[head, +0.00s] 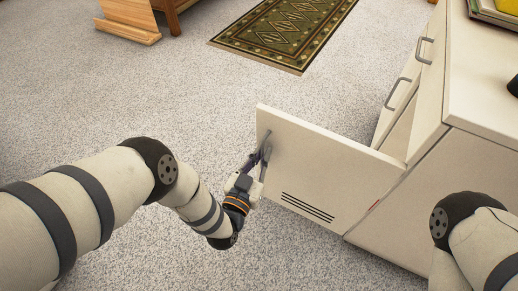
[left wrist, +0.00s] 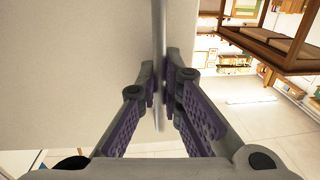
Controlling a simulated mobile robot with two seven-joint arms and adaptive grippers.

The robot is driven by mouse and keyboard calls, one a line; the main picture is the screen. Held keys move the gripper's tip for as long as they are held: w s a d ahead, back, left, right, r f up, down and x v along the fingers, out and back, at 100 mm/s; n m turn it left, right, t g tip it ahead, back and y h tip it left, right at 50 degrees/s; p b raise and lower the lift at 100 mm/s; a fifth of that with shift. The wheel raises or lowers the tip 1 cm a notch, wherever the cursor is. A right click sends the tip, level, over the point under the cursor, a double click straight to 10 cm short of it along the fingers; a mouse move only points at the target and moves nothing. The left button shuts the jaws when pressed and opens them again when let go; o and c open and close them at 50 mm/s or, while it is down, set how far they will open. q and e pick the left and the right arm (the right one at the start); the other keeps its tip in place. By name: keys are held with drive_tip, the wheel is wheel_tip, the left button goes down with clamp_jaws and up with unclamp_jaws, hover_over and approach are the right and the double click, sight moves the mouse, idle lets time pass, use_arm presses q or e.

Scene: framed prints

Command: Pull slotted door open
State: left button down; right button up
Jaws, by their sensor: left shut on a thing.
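The slotted door (head: 335,170) is a white panel with several dark slots near its lower edge. It stands swung out from the white cabinet (head: 405,215), wide open. My left gripper (head: 259,162) is at the door's outer end, on the face toward me. In the left wrist view, my left gripper (left wrist: 161,85) is shut on a thin grey bar, which looks like the door handle (left wrist: 159,30). The pale door face fills the left of that view. The fingers partly hide the handle in the head view. My right gripper is out of view; only part of my right arm shows.
Drawers with grey handles (head: 404,80) sit on the cabinet beyond the door. A green patterned rug (head: 285,30) lies at the back on the grey carpet (head: 140,85). Wooden furniture (head: 130,20) stands at the back left. The carpet left of the door is clear.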

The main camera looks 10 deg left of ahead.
use_arm(q)
drive_tip(key=shift+s+a, duration=0.1)
drive_tip(key=shift+s, duration=0.5)
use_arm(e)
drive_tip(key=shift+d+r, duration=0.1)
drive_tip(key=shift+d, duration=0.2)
use_arm(q)
drive_tip(key=c, duration=1.7)
unclamp_jaws()
drive_tip(key=v, duration=1.2)
